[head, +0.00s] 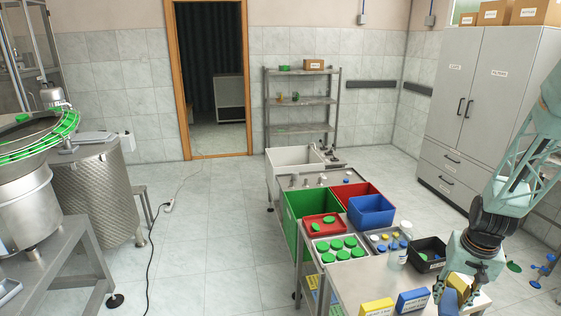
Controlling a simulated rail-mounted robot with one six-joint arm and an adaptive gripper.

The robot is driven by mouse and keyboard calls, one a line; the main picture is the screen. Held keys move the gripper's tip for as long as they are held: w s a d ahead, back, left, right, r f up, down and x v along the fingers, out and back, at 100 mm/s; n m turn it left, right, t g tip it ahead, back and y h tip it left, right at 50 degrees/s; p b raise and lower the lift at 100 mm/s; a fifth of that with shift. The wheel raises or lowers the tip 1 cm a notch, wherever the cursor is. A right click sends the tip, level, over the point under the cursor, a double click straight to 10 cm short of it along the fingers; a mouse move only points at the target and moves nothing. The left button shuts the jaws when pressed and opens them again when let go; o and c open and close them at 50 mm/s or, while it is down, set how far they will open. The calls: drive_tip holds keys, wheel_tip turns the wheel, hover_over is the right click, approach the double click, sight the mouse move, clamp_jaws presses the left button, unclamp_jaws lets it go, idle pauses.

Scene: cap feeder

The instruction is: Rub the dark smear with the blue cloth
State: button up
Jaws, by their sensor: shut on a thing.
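My gripper (458,296) is at the lower right of the head view, low over the near right part of the grey table (352,281). It is shut on a small tan-yellow thing (457,283), mostly covered by the fingers, so I cannot tell what it is. A blue box-like item (412,301) with a white label lies left of the gripper, apart from it. I cannot make out a blue cloth or a dark smear; the arm hides part of the table.
A yellow labelled item (377,307) lies beside the blue one. Behind are a black bin (429,252), a tray of green caps (340,249), a small red tray (323,224), a blue bin (371,211) and a green bin (297,232). Tall cabinets (492,105) stand back right.

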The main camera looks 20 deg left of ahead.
sight(449, 312)
drive_tip(key=shift+s+f+p, duration=0.15)
drive_tip(key=shift+s+p, duration=1.8)
drive_tip(key=shift+s, duration=0.25)
drive_tip(key=shift+s+a, duration=0.1)
drive_tip(key=shift+a, duration=0.05)
